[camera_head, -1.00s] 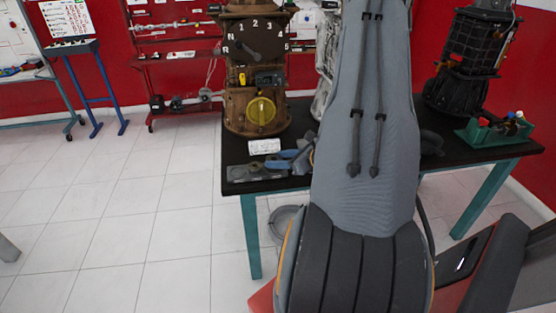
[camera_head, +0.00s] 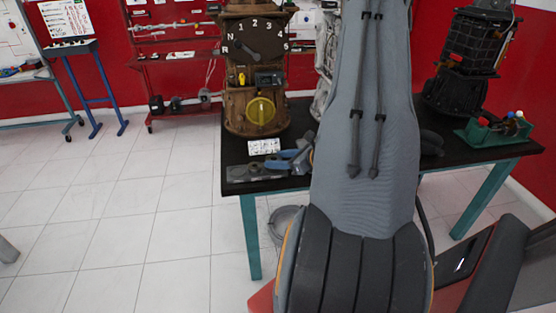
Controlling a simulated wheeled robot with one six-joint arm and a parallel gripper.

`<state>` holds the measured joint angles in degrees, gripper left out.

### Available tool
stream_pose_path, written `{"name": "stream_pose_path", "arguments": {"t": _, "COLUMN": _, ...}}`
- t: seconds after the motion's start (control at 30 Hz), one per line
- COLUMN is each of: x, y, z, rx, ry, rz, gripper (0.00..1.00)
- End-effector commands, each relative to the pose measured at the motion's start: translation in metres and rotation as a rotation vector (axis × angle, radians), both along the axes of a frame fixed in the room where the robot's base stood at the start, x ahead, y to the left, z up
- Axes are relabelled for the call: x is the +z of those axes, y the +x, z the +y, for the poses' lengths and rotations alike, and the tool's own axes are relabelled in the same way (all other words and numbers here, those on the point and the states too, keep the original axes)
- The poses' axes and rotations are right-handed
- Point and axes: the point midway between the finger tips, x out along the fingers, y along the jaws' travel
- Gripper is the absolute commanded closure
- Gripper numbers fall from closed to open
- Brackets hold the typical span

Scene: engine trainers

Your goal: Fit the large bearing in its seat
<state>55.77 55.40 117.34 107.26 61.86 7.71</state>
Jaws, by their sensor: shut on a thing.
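My grey arm (camera_head: 365,110) fills the middle of the head view and crosses in front of the workbench. My gripper does not show; the arm hides that area, so what it holds cannot be seen. I cannot make out the large bearing or its seat for certain. A brown gearbox housing (camera_head: 237,90) stands upright on the black bench top (camera_head: 485,153), left of my arm. It has a dial plate numbered 1 to 5 and R, and a round yellow part (camera_head: 260,111) low on its front.
A flat grey plate (camera_head: 245,173), a white card (camera_head: 264,147) and a blue-grey tool-like object (camera_head: 290,158) lie at the bench's left front. A dark engine unit (camera_head: 465,65) and a green tray (camera_head: 497,131) stand right. Floor on the left is clear.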

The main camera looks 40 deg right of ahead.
Motion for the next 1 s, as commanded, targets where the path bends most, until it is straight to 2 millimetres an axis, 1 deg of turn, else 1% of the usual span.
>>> {"name": "stream_pose_path", "arguments": {"t": 0.53, "x": 0.0002, "y": 0.0001, "z": -0.0002, "rx": 0.000, "ry": 0.000, "rz": -0.001, "gripper": 0.83}}
{"name": "stream_pose_path", "arguments": {"t": 1.0, "x": -0.0059, "y": 0.0001, "z": -0.0001, "rx": 0.000, "ry": 0.000, "rz": -0.001, "gripper": 0.83}}
